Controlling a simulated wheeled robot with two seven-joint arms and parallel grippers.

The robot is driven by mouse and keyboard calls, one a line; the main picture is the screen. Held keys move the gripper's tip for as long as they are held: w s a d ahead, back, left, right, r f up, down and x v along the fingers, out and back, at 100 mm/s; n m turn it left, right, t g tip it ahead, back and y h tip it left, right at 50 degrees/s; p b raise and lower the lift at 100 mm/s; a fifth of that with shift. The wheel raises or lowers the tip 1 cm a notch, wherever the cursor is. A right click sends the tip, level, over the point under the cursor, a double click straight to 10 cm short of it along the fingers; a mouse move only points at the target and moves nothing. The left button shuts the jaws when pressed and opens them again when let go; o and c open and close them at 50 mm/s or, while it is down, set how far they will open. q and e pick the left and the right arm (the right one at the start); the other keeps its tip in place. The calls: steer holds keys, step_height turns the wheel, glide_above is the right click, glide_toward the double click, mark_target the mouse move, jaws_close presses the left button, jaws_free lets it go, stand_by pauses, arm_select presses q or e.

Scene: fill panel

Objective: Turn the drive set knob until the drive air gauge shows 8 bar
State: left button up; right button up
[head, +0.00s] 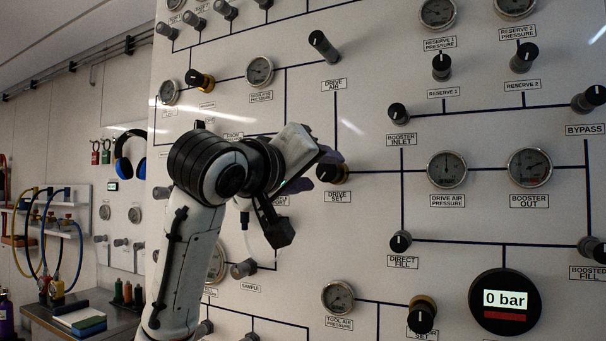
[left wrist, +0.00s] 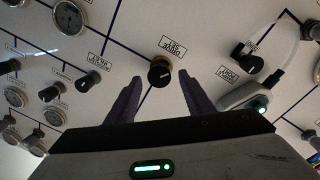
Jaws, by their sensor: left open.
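The drive set knob (head: 329,171) is black with a brass-coloured collar, on the white panel above its DRIVE SET label. My left gripper (head: 328,163) is at this knob and partly covers it in the head view. In the left wrist view the knob (left wrist: 160,73) lies between and just beyond the two open purple fingers (left wrist: 160,92), with gaps on both sides. The drive air pressure gauge (head: 446,169) is a round dial to the right of the knob; its needle is too small to read surely. My right gripper is not in view.
The drive air knob (head: 323,45) is above, and the direct fill knob (head: 400,242) is at lower right. A tool air pressure gauge (head: 339,297) sits below. A round display (head: 505,300) reads 0 bar. A bench (head: 110,322) stands at the left.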

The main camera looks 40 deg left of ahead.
arm_select(q)
steer(key=s+d+b, duration=0.1)
steer(key=s, duration=0.6)
steer(key=shift+s+d+f, duration=0.15)
steer(key=shift+s, duration=0.2)
stand_by(2.1)
